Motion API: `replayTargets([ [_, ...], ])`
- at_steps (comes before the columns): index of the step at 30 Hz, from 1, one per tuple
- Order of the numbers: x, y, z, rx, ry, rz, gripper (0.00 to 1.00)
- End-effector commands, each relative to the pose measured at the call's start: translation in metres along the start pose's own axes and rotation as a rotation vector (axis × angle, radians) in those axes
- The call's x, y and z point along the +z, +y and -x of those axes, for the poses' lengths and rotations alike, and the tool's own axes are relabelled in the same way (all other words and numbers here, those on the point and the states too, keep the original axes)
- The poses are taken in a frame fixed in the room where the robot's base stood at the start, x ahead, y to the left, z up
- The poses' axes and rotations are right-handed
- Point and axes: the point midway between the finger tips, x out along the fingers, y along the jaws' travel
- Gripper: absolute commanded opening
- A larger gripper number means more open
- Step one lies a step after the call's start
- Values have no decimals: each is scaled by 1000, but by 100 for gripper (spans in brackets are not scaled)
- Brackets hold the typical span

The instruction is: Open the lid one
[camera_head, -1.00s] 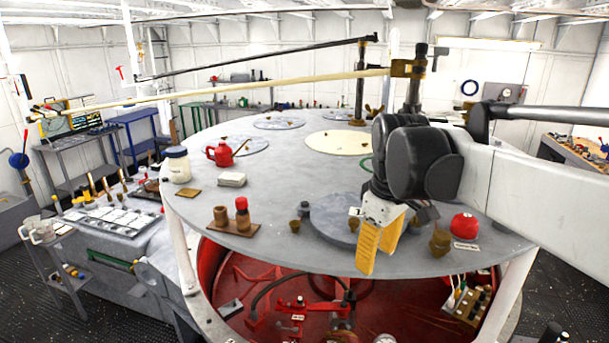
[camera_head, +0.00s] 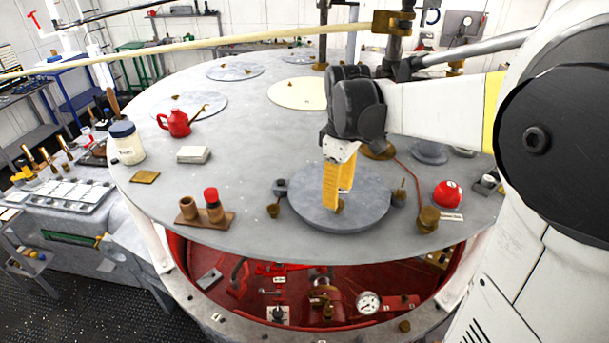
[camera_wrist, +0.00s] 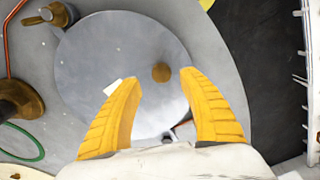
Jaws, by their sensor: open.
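The near grey round lid (camera_head: 300,205) lies flat on the large round deck top, close to its front edge. It also fills the middle of the wrist view (camera_wrist: 85,75). A small brass knob stands on the lid and shows clearly in the wrist view (camera_wrist: 162,72). My gripper (camera_head: 338,208) has yellow fingers and hangs over the lid, pointing down. In the wrist view my gripper (camera_wrist: 160,76) is open and empty, with the knob between and slightly beyond the fingertips. In the head view the fingers partly hide the knob.
Brass fittings stand around the lid, including one at its right (camera_head: 428,220). A red dome (camera_head: 447,193) sits farther right. A wooden block with two pegs (camera_head: 205,212) stands left. A red kettle (camera_head: 175,122) and a jar (camera_head: 127,143) are farther back. A long pale pole crosses above.

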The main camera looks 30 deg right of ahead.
Motion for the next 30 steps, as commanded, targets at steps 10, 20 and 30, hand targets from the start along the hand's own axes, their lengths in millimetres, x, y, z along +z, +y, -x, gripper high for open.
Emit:
replayTargets([
  [10,0,0,-30,0,0,0,48],
  [20,0,0,-30,0,0,0,13],
  [30,0,0,-30,0,0,3,0],
])
